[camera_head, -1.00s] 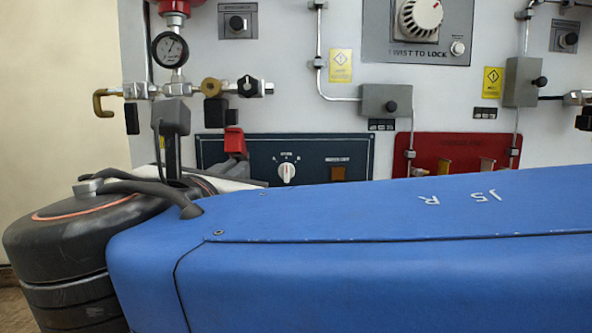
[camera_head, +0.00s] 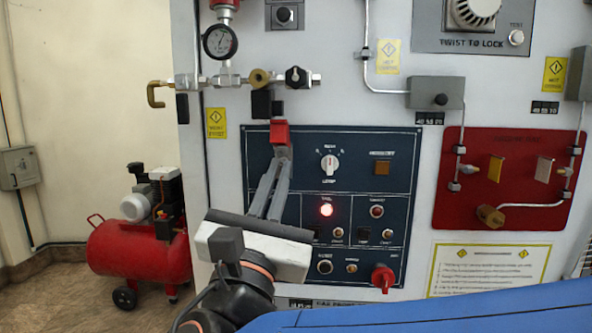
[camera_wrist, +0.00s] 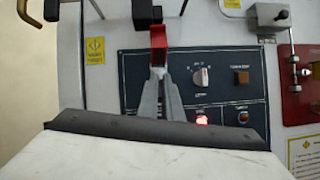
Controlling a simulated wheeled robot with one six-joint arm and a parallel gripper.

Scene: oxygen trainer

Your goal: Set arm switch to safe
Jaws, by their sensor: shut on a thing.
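A dark blue control panel (camera_head: 400,150) is on the white wall unit. At its upper left is a red block-like piece (camera_head: 280,132), with my gripper (camera_head: 279,151) at its lower end. In the wrist view my grey fingers (camera_wrist: 158,73) meet at the red piece (camera_wrist: 158,38), shut on it. The fingers hide whatever is behind them. I cannot read a label naming the arm switch. A white rotary knob (camera_head: 329,164) is right of the fingers, and a red knob (camera_head: 383,278) is at the panel's lower right.
A red lamp (camera_head: 326,210) glows beside my fingers. Brass and steel pipe fittings (camera_head: 260,78) are just above the red piece. A red panel (camera_head: 478,205) with valves is to the right. A red compressor (camera_head: 135,245) stands on the floor at left.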

